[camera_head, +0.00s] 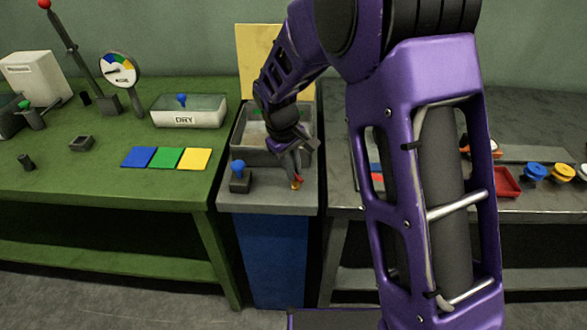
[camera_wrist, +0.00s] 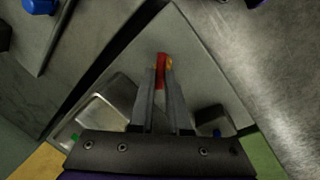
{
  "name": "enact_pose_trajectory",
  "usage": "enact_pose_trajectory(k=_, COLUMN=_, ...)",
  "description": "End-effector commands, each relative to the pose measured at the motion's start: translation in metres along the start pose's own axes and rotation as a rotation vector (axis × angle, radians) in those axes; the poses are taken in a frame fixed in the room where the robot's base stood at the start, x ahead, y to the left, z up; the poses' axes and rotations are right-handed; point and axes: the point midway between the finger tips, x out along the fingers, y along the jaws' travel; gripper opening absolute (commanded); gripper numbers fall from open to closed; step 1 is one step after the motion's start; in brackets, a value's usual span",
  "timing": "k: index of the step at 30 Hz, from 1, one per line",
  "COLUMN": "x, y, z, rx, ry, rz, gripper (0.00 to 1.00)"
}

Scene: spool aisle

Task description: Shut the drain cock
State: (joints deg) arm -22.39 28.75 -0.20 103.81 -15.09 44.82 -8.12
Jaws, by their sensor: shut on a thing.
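The drain cock (camera_head: 296,184) is a small red and brass-yellow fitting at the front of the grey counter, in front of the sink basin (camera_head: 236,138). In the wrist view the red part of the drain cock (camera_wrist: 162,60) shows at my fingertips, with yellow just to its right. My gripper (camera_head: 293,174) reaches down over the counter and is shut on the drain cock. In the wrist view the two fingers of my gripper (camera_wrist: 160,76) close around the red part. The lower part of the cock is hidden by the fingers, and its exact angle is hard to tell.
A blue-knobbed black block (camera_head: 239,178) stands on the counter left of my gripper. A green table (camera_head: 60,185) on the left bears a tray marked DRY (camera_head: 187,118). A grey bench on the right holds a red tray (camera_head: 507,183) and spools (camera_head: 535,172). Narrow gaps part the tables.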

Motion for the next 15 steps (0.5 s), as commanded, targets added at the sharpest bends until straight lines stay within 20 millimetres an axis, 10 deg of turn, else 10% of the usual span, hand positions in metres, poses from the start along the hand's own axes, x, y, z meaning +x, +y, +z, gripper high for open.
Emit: enact_pose_trajectory(k=15, x=-0.0011, y=0.0021, z=-0.0031, rx=0.466, ry=-0.092, rz=0.000, gripper=0.00)
